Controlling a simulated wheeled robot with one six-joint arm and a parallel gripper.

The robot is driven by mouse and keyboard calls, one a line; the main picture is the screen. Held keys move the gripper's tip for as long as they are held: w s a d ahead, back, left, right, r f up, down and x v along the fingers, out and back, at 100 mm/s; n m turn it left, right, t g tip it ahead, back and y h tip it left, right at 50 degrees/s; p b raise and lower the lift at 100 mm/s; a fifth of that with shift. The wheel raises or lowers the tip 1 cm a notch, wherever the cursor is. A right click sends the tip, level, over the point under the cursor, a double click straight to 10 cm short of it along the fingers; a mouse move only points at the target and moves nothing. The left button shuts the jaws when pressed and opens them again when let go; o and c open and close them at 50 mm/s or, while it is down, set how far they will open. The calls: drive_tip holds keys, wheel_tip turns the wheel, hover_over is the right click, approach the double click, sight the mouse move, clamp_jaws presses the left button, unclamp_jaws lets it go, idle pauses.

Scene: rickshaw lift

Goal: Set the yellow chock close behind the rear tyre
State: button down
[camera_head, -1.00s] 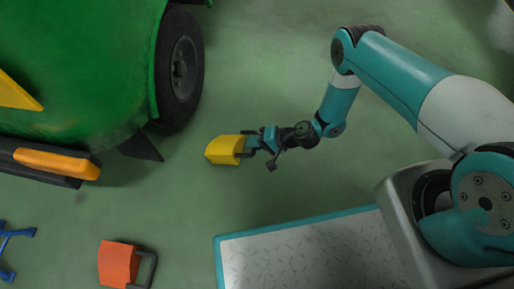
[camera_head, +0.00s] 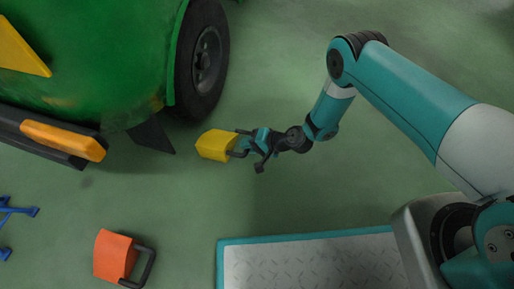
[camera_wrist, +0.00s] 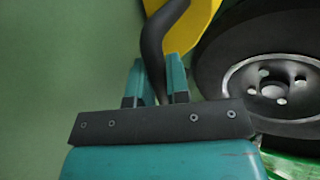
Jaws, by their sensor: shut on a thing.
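The yellow chock (camera_head: 214,145) is held by its dark handle in my gripper (camera_head: 243,144). In the head view it is just below and slightly right of the rear tyre (camera_head: 205,62), with a small gap between them. Whether it touches the floor is hard to tell. In the wrist view my gripper's teal fingers (camera_wrist: 157,82) are shut on the dark handle, and part of the yellow chock (camera_wrist: 190,25) shows at the top. The tyre (camera_wrist: 215,60) fills the right side of that view.
An orange chock (camera_head: 113,256) with a dark handle lies at the lower left. A dark mudflap (camera_head: 152,136) hangs from the green vehicle (camera_head: 90,50) left of the yellow chock. A blue tool (camera_head: 12,212) lies at the left edge. Floor right of the tyre is clear.

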sight(231, 142)
drive_tip(key=shift+w+a+f+b, duration=0.15)
drive_tip(key=shift+w+a+b, duration=0.35)
drive_tip(key=shift+a, duration=0.6)
drive_tip(key=shift+w+a+f+b, duration=0.1)
drive_tip(key=shift+w+a+b, duration=0.15)
drive_tip(key=shift+a+b, duration=0.6)
drive_tip(key=shift+w+a+f+b, duration=0.15)
drive_tip(key=shift+w+a+b, duration=0.25)
drive_tip(key=shift+a, duration=0.9)
drive_tip(key=shift+w+a, duration=0.2)
drive_tip(key=shift+a, duration=0.25)
drive_tip(key=shift+r, duration=0.1)
drive_tip(key=shift+w+d+b, duration=0.3)
drive_tip(key=shift+w+b, duration=0.3)
drive_tip(key=shift+w, duration=0.2)
drive_tip(key=shift+w+d+b, duration=0.3)
drive_tip(key=shift+w+b, duration=0.25)
drive_tip(key=shift+w, duration=0.25)
drive_tip(key=c, duration=0.9)
unclamp_jaws()
drive_tip(key=p+v, duration=0.3)
drive_tip(key=shift+p+v, duration=2.25)
drive_tip(key=shift+v, duration=0.45)
